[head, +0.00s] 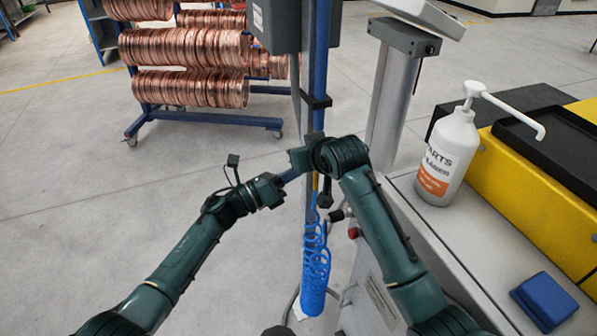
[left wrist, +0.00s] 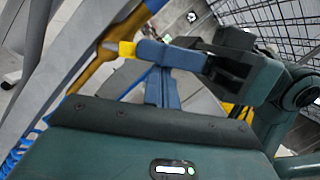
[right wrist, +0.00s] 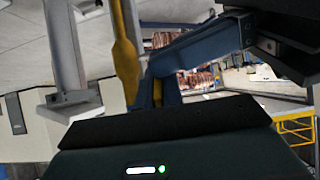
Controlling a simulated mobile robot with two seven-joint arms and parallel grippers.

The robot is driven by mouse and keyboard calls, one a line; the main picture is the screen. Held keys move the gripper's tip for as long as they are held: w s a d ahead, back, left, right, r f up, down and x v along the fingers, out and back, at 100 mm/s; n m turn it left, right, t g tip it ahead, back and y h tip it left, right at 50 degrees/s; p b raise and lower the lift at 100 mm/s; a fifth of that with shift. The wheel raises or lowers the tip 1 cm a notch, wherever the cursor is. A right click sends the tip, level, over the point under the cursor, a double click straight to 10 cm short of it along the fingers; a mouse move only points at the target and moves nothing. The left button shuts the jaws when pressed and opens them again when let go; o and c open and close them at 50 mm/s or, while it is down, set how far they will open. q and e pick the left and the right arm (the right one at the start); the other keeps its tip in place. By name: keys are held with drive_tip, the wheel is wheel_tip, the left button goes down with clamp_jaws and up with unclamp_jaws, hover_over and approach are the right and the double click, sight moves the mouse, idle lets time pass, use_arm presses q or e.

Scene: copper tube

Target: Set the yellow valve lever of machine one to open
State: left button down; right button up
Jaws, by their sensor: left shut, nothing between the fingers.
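The yellow valve lever (head: 315,184) is a thin, mostly hidden strip on the blue post in the head view. It stands upright in the right wrist view (right wrist: 126,62) and slants in the left wrist view (left wrist: 97,66). My left gripper (head: 287,176) is shut and empty, reaching in from the left close to the lever. My right gripper (head: 317,165) is at the post from the right; its blue fingers (right wrist: 160,92) lie close together beside the lever. Whether either gripper touches the lever is hidden, and I cannot tell if the right one grips anything.
A coiled blue hose (head: 315,262) hangs below the lever. A grey machine body (head: 440,225) stands at right with a white pump bottle (head: 448,160) and a blue block (head: 544,300). A rack of copper coils (head: 187,88) stands behind. The floor at left is clear.

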drive_tip(key=o, duration=0.4)
drive_tip(key=shift+f, duration=0.1)
use_arm(q)
drive_tip(key=shift+w+r, duration=0.2)
drive_tip(key=shift+r, duration=0.2)
use_arm(e)
drive_tip(key=shift+s, duration=0.15)
